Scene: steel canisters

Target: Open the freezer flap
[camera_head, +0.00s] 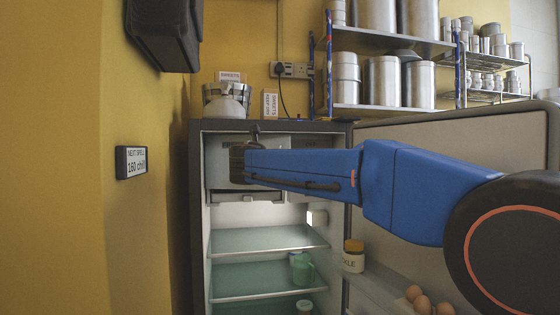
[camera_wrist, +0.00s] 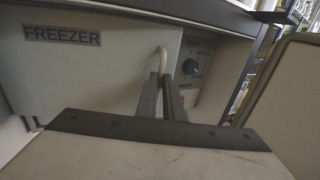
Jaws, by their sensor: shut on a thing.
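The freezer flap (camera_wrist: 90,75) is a pale grey panel labelled FREEZER. It looks closed in the wrist view. In the head view the flap (camera_head: 217,165) is at the top of the open fridge, partly hidden by my arm. A pale curved handle (camera_wrist: 159,58) stands at the flap's right side. My gripper (camera_wrist: 164,78) is shut on this handle, with its dark fingers on either side of it. In the head view my gripper (camera_head: 240,162) is in front of the flap, and the handle is hidden there.
The fridge door (camera_head: 470,135) stands open at the right, with eggs (camera_head: 422,302) and a jar (camera_head: 353,256) on its shelf. Glass shelves (camera_head: 265,239) lie below the flap. A control knob (camera_wrist: 191,67) is right of the handle. A yellow wall (camera_head: 60,200) is at the left.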

